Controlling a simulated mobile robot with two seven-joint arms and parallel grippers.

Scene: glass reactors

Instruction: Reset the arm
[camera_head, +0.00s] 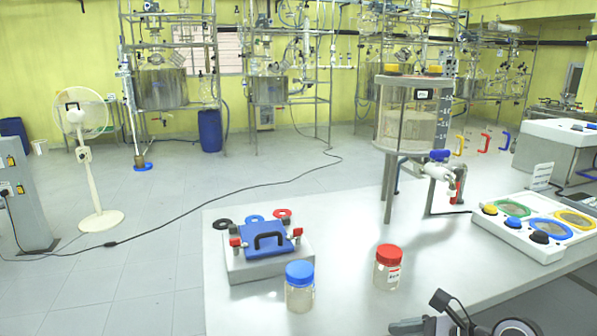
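Part of what looks like my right arm and gripper (428,326) shows at the bottom edge, right of centre, over the near part of the white table (345,265). Most of it is cut off by the frame, and I cannot tell whether its fingers are open or shut. Nothing held shows in it. My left gripper and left arm are not in view.
A blue-lidded jar (299,287), a red-lidded jar (388,267) and a box with a blue handled plate (267,240) are on the table. A glass vessel (412,115) on a stand and a button panel (535,226) are farther right. The table's front middle is clear.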

